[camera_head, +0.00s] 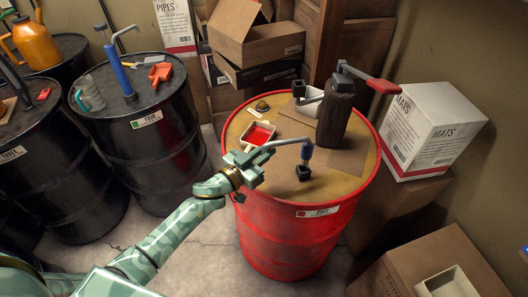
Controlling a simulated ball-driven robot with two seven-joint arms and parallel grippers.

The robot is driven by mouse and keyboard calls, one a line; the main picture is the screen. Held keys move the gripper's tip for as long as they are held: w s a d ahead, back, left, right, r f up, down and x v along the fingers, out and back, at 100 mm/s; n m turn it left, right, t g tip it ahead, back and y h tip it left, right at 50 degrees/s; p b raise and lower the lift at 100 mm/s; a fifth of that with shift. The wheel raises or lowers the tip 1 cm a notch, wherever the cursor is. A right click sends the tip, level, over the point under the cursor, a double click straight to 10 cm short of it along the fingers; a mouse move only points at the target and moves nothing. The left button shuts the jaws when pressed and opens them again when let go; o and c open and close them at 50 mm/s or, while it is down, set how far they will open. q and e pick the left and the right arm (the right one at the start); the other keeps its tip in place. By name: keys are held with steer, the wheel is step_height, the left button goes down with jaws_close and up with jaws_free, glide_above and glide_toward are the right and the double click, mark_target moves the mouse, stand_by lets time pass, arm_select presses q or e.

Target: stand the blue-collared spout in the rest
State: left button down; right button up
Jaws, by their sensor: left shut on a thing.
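The blue-collared spout (307,152) is over the front of the red drum's top (345,186). Its grey tube runs left from a bend to my left gripper (262,154), which is shut on the tube's far end. The blue collar hangs below the bend, roughly upright. A small dark block (303,173), seemingly the rest, is directly under the collar on the drum top. I cannot tell whether the spout's lower end is inside the block or just above it. My right gripper is not in view.
A red-lined tray (261,134) lies behind the gripper. A dark hand pump (336,117) with a red handle stands behind the spout, near a white container (308,102). Black drums (150,120) stand left; boxes (432,130) stand right.

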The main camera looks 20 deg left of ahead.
arm_select(q)
steer(key=shift+s+f+b, duration=0.1)
steer(key=shift+f+b, duration=0.4)
steer(key=shift+f, duration=0.45)
stand_by(0.7)
steer(key=shift+f+b, duration=0.8)
steer(key=shift+f, duration=0.25)
stand_by(0.5)
steer(key=shift+r+p, duration=0.15)
steer(key=shift+p, duration=0.15)
steer(key=shift+f, duration=0.65)
stand_by(1.0)
steer(key=c, duration=1.3)
jaws_free()
steer(key=shift+c, duration=0.2)
